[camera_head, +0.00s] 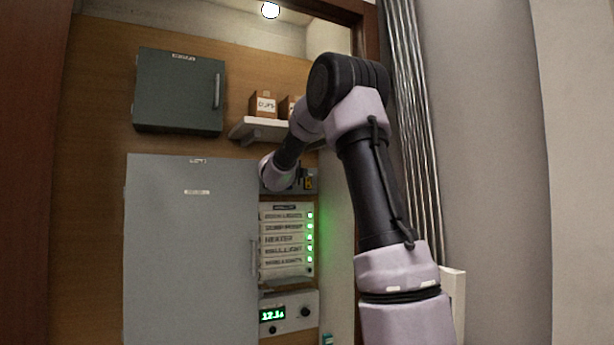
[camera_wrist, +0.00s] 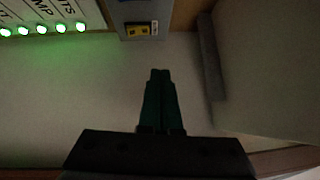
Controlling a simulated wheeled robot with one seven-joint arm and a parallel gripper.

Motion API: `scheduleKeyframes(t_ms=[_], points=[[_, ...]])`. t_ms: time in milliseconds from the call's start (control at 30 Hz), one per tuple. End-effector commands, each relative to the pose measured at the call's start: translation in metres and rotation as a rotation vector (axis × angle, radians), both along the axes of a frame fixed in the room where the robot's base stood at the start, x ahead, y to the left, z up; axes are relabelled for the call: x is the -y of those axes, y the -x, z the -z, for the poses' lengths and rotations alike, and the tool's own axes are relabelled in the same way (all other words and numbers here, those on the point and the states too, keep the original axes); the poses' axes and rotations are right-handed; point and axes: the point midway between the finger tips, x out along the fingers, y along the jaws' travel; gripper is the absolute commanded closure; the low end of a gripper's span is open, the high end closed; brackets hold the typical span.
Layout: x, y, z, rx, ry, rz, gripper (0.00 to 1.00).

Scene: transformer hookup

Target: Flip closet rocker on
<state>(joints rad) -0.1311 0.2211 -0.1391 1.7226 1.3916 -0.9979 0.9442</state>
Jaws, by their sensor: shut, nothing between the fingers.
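My gripper (camera_wrist: 160,75) shows in the wrist view as two dark green fingers, pressed together with nothing between them. The fingers point up the picture, over a pale surface, with their tips below a grey box. I cannot make out a part clearly marked as the closet rocker. A small yellow-and-black piece (camera_wrist: 138,29) sits on the grey box in the wrist view, apart from the fingertips. It also shows in the head view (camera_head: 309,183), just right of my wrist. In the head view my wrist covers part of that box, and the fingers are hard to tell apart there.
A grey cabinet door (camera_head: 190,255) is closed at left. Beside it stands a labelled panel (camera_head: 286,240) with several green lights, above a meter (camera_head: 272,314). A shelf (camera_head: 262,130) holds small boxes. Metal conduits (camera_head: 415,110) run down the right wall. A ceiling lamp (camera_head: 270,10) glows.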

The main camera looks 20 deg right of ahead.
Motion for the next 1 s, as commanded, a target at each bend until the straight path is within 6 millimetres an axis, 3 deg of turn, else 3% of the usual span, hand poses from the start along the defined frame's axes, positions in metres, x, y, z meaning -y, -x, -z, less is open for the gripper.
scheduleKeyframes(t_ms=[700, 867, 1000], points=[[-0.009, 0.009, -0.005, -0.020, 0.010, -0.044, 1.00], [-0.043, 0.039, -0.017, -0.139, 0.081, -0.264, 1.00], [-0.096, 0.095, -0.007, -0.325, 0.220, -0.545, 1.00]])
